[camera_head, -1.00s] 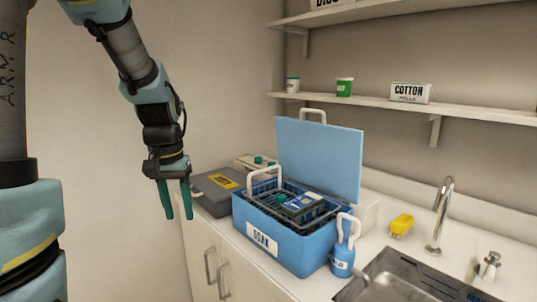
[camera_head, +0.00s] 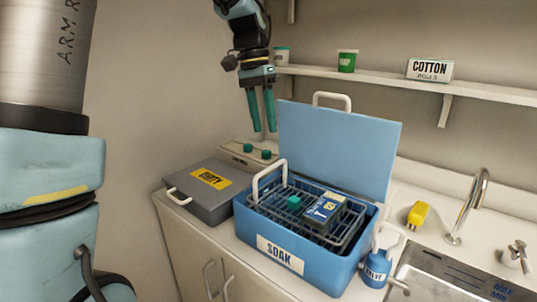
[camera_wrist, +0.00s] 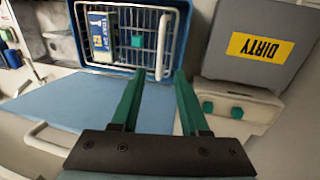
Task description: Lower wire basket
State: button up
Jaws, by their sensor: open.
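The wire basket (camera_head: 268,200) sits in the blue SOAK bin (camera_head: 300,262), its white loop handle upright at the left end. The basket holds a blue and yellow box (camera_head: 324,208) and a small green-topped item (camera_head: 294,203). The bin's blue lid (camera_head: 335,145) stands open behind it. My gripper (camera_head: 263,131) is open and empty, fingers pointing down, above and behind the bin near the lid's left edge. In the wrist view the basket (camera_wrist: 118,46) and its handle (camera_wrist: 162,46) lie beyond my fingertips (camera_wrist: 158,76), not between them.
A grey DIRTY case (camera_head: 205,193) is left of the bin, with a beige box with green knobs (camera_head: 250,152) behind it. A blue bottle (camera_head: 377,268), yellow item (camera_head: 418,213), sink and tap (camera_head: 468,205) are at right. A shelf (camera_head: 400,85) runs above.

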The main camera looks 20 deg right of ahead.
jog(key=f, duration=0.3)
jog(key=s+f+p, duration=0.1)
jog(key=f, duration=0.2)
jog(key=f+p, duration=0.1)
jog(key=f, duration=0.2)
jog(key=shift+s+d+f, duration=0.1)
jog(key=shift+s+d, duration=0.2)
jog(key=shift+d, duration=0.1)
grip_shut()
dwell(0.9)
